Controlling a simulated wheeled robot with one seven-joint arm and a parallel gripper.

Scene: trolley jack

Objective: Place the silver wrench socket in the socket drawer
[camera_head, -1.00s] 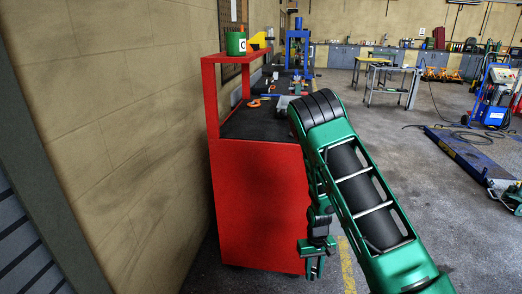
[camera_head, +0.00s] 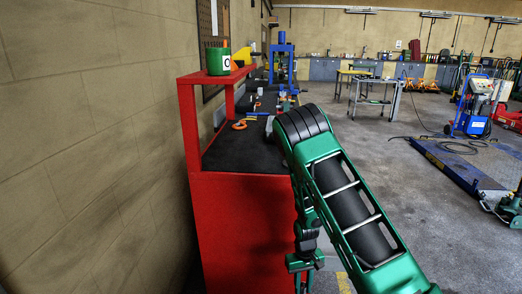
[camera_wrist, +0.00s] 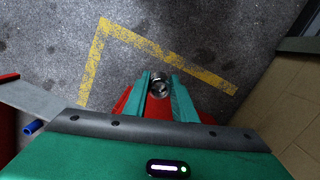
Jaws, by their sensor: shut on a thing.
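The silver wrench socket (camera_wrist: 159,88) is small and round, held between the two fingertips of my gripper (camera_wrist: 158,95) in the wrist view. My gripper is shut on it, above the grey floor. In the head view my gripper (camera_head: 304,268) hangs low beside the red workbench's right side, and the socket cannot be made out there. No socket drawer can be clearly picked out in either view.
The red workbench (camera_head: 240,225) stands against the left wall, with a dark top (camera_head: 245,148) holding an orange clamp (camera_head: 239,125) and other tools. A green can (camera_head: 218,61) sits on its upper shelf. A blue lift (camera_head: 455,165) lies at right. Open floor (camera_head: 400,150) lies between.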

